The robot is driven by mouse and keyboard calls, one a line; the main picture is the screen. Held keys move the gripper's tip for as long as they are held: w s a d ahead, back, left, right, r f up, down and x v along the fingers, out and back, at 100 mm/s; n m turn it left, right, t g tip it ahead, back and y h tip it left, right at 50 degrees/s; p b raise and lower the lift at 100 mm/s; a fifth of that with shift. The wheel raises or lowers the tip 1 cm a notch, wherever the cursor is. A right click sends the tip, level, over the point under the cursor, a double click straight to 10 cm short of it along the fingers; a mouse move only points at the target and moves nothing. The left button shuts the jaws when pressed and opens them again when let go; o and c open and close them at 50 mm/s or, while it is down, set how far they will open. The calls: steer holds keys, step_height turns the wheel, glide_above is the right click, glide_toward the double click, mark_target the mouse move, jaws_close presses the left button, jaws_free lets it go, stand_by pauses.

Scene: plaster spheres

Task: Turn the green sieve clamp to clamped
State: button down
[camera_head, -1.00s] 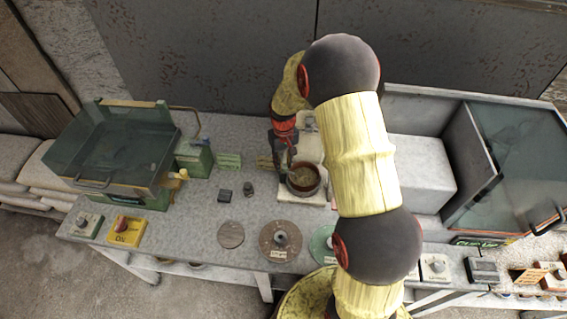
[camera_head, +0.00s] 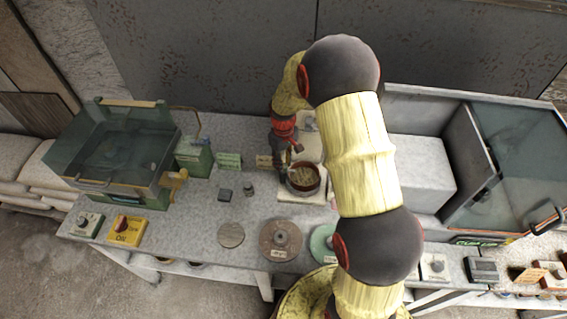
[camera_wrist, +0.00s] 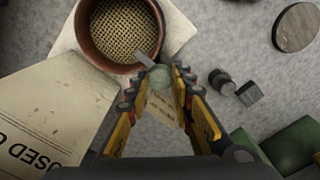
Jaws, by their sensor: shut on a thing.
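The sieve (camera_wrist: 122,32) is a round brown-red rim around a tan mesh on a pale square base; in the head view it (camera_head: 303,180) stands in the middle of the bench. The green sieve clamp (camera_wrist: 160,77) is a small rounded knob with a grey lever at the sieve's lower right rim in the wrist view. My gripper (camera_wrist: 158,88) is shut on the clamp, its fingertips on either side of it. In the head view my gripper (camera_head: 283,162) is at the sieve's left edge, and the clamp is hidden there.
A cream card with lettering (camera_wrist: 50,115) lies left of my gripper in the wrist view. A small dark cylinder and block (camera_head: 226,195) stand left of the sieve. Flat discs (camera_head: 231,235) lie in front. A green glass-lidded box (camera_head: 115,155) stands left, a glass-fronted cabinet (camera_head: 515,150) right.

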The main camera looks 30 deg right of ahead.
steer(key=c, duration=1.5)
jaws_free()
steer(key=shift+c, duration=0.2)
step_height(320, 180, up, 12)
